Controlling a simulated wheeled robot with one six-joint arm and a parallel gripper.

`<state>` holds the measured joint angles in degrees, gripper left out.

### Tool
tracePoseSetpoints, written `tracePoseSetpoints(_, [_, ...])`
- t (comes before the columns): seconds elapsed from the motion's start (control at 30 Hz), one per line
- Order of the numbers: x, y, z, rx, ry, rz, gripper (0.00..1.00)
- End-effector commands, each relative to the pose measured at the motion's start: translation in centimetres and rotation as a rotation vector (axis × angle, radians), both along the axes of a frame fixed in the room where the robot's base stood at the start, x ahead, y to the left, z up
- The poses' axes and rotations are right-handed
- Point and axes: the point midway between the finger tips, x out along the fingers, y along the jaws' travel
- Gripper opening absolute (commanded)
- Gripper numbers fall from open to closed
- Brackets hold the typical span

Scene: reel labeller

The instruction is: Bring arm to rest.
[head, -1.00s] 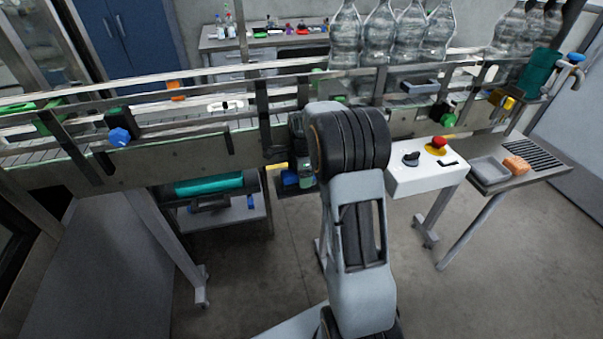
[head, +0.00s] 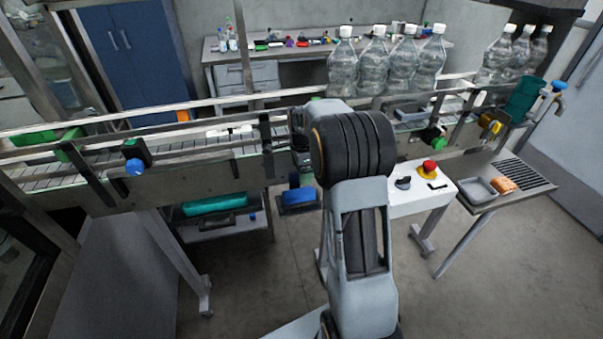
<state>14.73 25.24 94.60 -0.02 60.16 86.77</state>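My arm (head: 360,240) stands in the middle of the head view, its grey link upright and its black ribbed joint at the top, in front of the conveyor. Part of my wrist shows to the left of that joint, close to the conveyor's near side. My gripper's fingers are hidden behind the arm, so I cannot see whether they hold anything. I cannot tell whether the wrist touches the conveyor.
The conveyor (head: 190,168) with rails crosses the view, carrying clear bottles (head: 372,66) at right. A white control box (head: 410,205) with a red button (head: 429,166) stands right of my arm. A side table (head: 520,175) holds a tray and orange sponge. Floor is clear at lower right.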

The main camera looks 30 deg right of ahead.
Motion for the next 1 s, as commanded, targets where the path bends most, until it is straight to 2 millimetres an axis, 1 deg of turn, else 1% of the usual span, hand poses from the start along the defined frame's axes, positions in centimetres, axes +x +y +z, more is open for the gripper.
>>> tracePoseSetpoints(0.03, [0.0,0.0,1.5,0.0,-0.001,0.0,0.78])
tracePoseSetpoints(0.17, [0.0,0.0,2.7,0.0,-0.002,0.0,0.78])
tracePoseSetpoints(0.63, [0.0,0.0,2.7,0.0,-0.001,0.001,0.78])
tracePoseSetpoints(0.73, [-0.3,0.3,3.2,-0.003,-0.009,0.029,0.78])
tracePoseSetpoints(0.77, [-0.4,0.5,3.5,-0.004,-0.014,0.047,0.78])
tracePoseSetpoints(0.87, [-1.5,1.6,5.2,-0.013,-0.041,0.159,0.78])
tracePoseSetpoints(0.97, [-3.9,3.6,8.0,-0.036,-0.091,0.365,0.78])
tracePoseSetpoints(1.0, [-5.2,4.5,9.1,-0.05,-0.113,0.471,0.78])
